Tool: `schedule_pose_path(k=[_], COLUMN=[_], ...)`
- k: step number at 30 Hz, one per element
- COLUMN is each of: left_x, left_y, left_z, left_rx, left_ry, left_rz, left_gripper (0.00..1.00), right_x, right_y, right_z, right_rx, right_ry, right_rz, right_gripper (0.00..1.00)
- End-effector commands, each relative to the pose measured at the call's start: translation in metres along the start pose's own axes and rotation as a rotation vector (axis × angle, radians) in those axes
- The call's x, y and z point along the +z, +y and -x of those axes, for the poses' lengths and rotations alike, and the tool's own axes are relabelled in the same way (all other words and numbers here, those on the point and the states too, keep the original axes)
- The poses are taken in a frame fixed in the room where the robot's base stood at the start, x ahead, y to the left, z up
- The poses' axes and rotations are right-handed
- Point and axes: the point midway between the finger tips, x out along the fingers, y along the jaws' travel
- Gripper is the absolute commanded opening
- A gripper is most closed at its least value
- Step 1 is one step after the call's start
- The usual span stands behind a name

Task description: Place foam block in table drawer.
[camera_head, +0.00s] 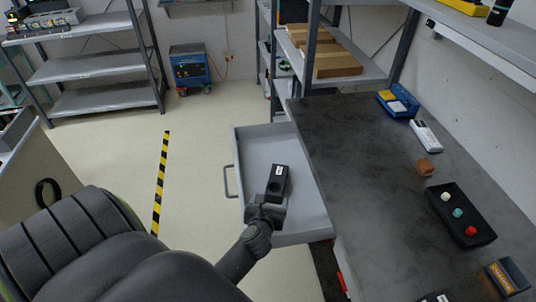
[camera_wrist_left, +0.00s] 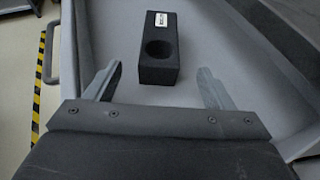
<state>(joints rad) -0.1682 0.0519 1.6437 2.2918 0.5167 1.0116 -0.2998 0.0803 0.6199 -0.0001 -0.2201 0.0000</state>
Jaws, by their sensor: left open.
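The foam block (camera_head: 279,178) is black, with a round hole and a small white label. It lies inside the open grey table drawer (camera_head: 252,150), on its floor as far as I can see. My left gripper (camera_head: 270,202) is over the drawer at the near end of the block. In the left wrist view my left gripper (camera_wrist_left: 160,72) has its fingers spread wide, and the foam block (camera_wrist_left: 158,70) sits just beyond and between the fingertips, apart from both. The drawer handle (camera_head: 228,181) is on the drawer's left side. My right gripper is not in view.
Shelves (camera_head: 330,60) stand behind. Floor left of the drawer is clear.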

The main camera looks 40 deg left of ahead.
Motion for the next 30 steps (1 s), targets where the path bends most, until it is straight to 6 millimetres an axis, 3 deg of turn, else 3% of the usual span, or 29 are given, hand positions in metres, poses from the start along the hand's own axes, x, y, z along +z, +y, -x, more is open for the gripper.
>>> schedule_pose_path(k=[3, 9, 26, 30], left_x=[0.000, 0.000, 0.000, 0.009], left_y=[0.000, 0.000, 0.000, -0.001], left_z=[0.018, 0.031, 0.032, 0.035], left_rx=[0.000, 0.000, 0.000, -0.015], left_ry=[0.001, 0.000, -0.001, -0.038], left_rz=[0.002, 0.000, -0.001, -0.042], left_gripper=[0.76, 0.76, 0.76, 0.76], right_x=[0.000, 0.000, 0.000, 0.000], right_y=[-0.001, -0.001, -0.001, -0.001], right_z=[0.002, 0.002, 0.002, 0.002], right_rx=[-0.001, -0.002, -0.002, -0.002], right_ry=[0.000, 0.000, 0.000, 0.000], right_rz=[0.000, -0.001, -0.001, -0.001], right_gripper=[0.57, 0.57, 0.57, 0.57])
